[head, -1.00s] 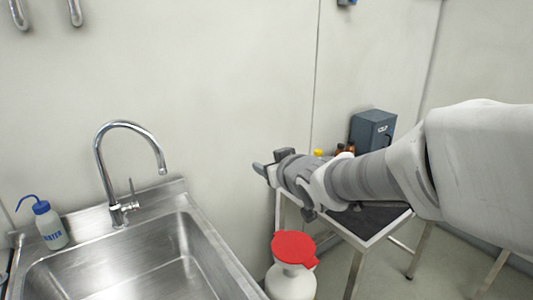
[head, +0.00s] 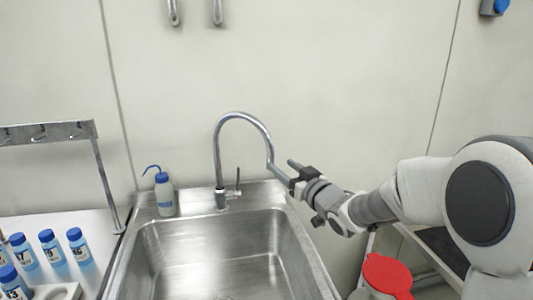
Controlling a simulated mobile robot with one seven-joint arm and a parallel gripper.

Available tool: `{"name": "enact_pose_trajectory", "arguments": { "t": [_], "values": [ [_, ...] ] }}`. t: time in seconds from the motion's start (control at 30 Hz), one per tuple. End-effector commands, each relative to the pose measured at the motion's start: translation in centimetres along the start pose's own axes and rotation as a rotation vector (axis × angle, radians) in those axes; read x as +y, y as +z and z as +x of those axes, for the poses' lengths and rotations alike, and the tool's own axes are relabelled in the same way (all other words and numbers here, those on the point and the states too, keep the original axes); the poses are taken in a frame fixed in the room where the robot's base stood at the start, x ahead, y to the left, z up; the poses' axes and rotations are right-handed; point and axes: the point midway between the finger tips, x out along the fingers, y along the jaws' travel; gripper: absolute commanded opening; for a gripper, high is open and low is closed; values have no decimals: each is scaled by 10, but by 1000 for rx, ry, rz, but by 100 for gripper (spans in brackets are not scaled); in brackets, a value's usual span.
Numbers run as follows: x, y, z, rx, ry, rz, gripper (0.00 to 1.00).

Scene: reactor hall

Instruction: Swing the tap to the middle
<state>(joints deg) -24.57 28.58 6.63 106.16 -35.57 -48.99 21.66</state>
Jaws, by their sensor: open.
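The tap (head: 217,158) is a chrome gooseneck at the back edge of the steel sink (head: 165,262). Its spout arches over to the right, and a small upright lever stands beside its base. My gripper (head: 281,164) comes in from the right with its fingers pointing left at the spout's downturned end. The jaws are open. One finger overlaps the tip of the spout in the picture; the other sits just right of it. I cannot tell whether a finger touches the spout. The spout's lowest end is partly hidden by the finger.
A wash bottle (head: 164,195) with a blue cap stands left of the tap. Several blue-capped bottles (head: 78,244) and a metal rack (head: 104,170) are on the left counter. A red-lidded white container (head: 387,275) stands on the right. The sink bowl is empty.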

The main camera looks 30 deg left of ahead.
Motion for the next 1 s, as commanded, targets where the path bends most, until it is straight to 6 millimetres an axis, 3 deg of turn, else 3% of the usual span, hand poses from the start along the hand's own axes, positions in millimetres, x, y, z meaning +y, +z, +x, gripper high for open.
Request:
{"name": "enact_pose_trajectory", "arguments": {
  "t": [0.5, 0.7, 1.0],
  "values": [
    [1, 0, 85, 0, 1, -1, 58],
    [1, 0, 102, -1, 2, 0, 58],
    [1, 0, 108, -1, 3, 0, 58]
  ]
}}
